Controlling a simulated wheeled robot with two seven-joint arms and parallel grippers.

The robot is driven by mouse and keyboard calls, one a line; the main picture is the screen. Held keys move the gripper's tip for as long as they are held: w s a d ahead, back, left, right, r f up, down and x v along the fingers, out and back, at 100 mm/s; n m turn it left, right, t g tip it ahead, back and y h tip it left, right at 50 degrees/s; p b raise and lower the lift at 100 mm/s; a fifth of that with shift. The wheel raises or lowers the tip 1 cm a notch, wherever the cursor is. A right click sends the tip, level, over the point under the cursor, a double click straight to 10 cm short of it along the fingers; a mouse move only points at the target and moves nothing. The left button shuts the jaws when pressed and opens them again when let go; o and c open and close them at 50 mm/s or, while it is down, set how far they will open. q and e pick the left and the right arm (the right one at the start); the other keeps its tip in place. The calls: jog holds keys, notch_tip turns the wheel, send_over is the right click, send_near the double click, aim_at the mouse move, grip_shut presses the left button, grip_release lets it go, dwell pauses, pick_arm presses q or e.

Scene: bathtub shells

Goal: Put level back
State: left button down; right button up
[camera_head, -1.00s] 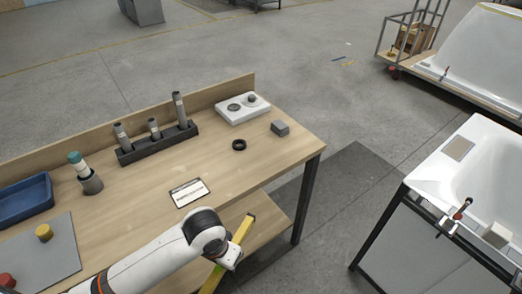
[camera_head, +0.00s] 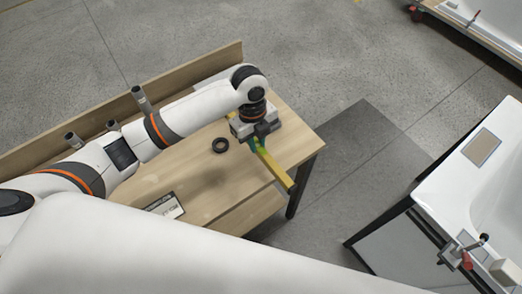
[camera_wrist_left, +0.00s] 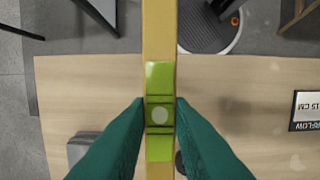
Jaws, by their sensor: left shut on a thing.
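The level is a long yellow bar (camera_head: 275,170) with a green middle part (camera_wrist_left: 159,85). My left gripper (camera_head: 257,145) is shut on the level at its green part, above the right end of the wooden workbench (camera_head: 225,185). In the left wrist view my teal fingers (camera_wrist_left: 160,114) press it from both sides, and the bar runs out past the bench edge. Whether the level touches the bench top I cannot tell. My right gripper is not in view; a white arm part covers the bottom of the head view.
A black ring (camera_head: 220,145) and a labelled card (camera_head: 165,206) lie on the bench. A grey block (camera_wrist_left: 80,147) shows in the left wrist view. Grey tubes (camera_head: 141,98) stand at the back. A white bathtub shell (camera_head: 460,195) on a dark frame stands at right, across open floor.

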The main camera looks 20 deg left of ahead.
pick_arm(q)
jog(key=f, duration=0.2)
jog(key=s+f, duration=0.1)
jog(key=f, duration=0.1)
jog(key=shift+f+p, duration=0.15)
jog(key=shift+p, duration=0.2)
jog(key=shift+f, duration=0.35)
jog(key=shift+w+f+p, duration=0.15)
jog(key=shift+f+p, duration=0.15)
jog(key=shift+f, duration=1.7)
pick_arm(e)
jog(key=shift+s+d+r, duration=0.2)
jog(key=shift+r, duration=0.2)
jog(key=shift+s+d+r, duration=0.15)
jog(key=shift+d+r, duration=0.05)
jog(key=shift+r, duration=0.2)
pick_arm(q)
jog(key=c, duration=1.3)
grip_release()
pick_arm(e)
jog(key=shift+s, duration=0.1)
